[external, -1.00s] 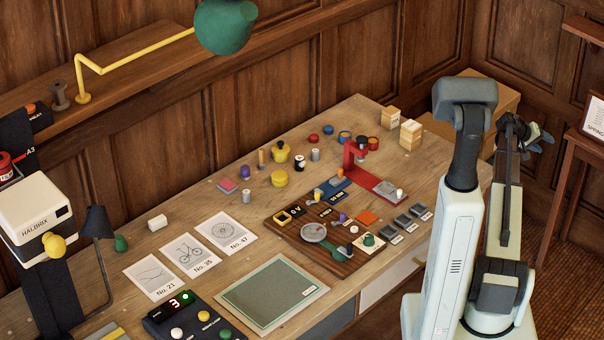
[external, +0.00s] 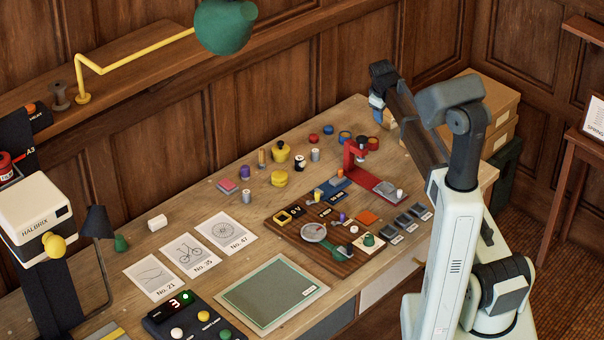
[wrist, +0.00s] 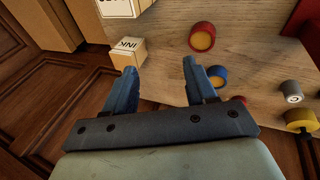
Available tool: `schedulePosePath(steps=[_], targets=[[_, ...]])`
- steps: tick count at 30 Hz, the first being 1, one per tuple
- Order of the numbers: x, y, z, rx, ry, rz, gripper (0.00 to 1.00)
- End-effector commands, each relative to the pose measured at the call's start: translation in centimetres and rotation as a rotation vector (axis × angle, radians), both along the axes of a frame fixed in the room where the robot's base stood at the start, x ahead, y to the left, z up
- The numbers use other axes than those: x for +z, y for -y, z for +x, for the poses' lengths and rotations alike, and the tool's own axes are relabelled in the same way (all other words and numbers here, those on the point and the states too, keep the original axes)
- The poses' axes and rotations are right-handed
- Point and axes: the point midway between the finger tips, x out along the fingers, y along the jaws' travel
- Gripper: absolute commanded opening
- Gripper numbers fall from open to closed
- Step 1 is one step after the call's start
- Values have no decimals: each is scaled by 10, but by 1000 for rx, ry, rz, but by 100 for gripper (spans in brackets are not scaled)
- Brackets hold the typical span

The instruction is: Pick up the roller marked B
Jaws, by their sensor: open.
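My gripper (external: 377,100) is raised above the far right end of the desk. In the wrist view its two blue fingers (wrist: 160,72) are spread apart with nothing between them. A small grey cylinder (wrist: 291,92), which looks like a roller, stands at the right of the wrist view with a dark mark on its top that I cannot read for certain. In the external view similar grey cylinders stand at the back of the desk (external: 315,155) and further left (external: 246,196). A black-and-white one (external: 300,163) stands near the first. No letter B is legible.
Red and blue tins (wrist: 202,37) (wrist: 217,76) lie near the fingers in the wrist view. A red stand (external: 355,160), a yellow pot (external: 280,152) and a wooden tray (external: 285,228) occupy the desk.

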Motion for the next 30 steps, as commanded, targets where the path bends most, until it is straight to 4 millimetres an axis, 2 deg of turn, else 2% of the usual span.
schedulePosePath(steps=[1,6,11,15,18,21,24,27,30], targets=[[0,-33,-11,56,-21,14,56],[2,-127,-54,243,-93,64,56],[6,-211,-105,422,-162,109,56],[10,-278,-157,584,-221,144,56],[14,-319,-194,693,-261,169,56],[17,-350,-226,783,-293,187,56],[20,-371,-251,850,-318,201,56],[21,-383,-266,889,-333,210,56],[19,-390,-273,909,-339,214,56]])
